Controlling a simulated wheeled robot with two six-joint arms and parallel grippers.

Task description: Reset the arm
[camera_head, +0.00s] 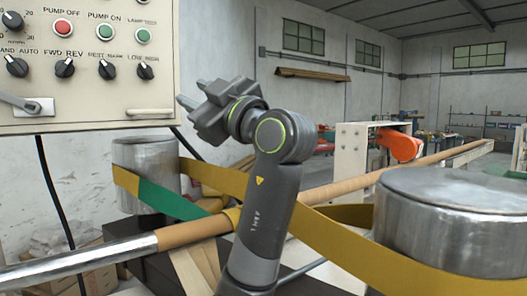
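My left arm (268,200) rises from the bottom middle and bends at its upper joint toward the left. My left gripper (191,93) is raised just right of the control panel (85,95), with its fingertips pointing left. The two dark fingers show apart, with nothing seen between them. Whether the fingertips touch the panel cannot be told; a small gap shows in the picture. My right gripper is not in view.
The panel carries a red button (62,28), green buttons, black knobs and a lever handle (20,101). Below are two metal drums, left (148,160) and right (450,215), a yellow belt (345,245) and a long tube on a shaft (80,262). An orange machine part (398,145) stands behind.

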